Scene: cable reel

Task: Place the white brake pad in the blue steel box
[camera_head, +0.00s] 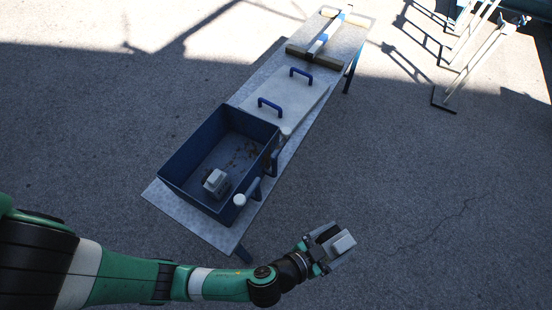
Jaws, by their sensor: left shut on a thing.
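The blue steel box (170,181) stands open on the near part of a long metal table. A small pale block (216,181) lies inside it, near its front end. My left gripper (328,246) is to the right of the box and beyond the table's edge, above the paved ground. It is shut on a pale block, which looks like the white brake pad (342,243); the fingers hide part of it. My right gripper is not in view.
The metal table (212,231) runs away to the upper right. A pale lid (286,106) with two blue handles lies behind the box. Blue handles and a white round knob (239,200) stick out on the box's right side. Metal frames (470,50) stand at the upper right.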

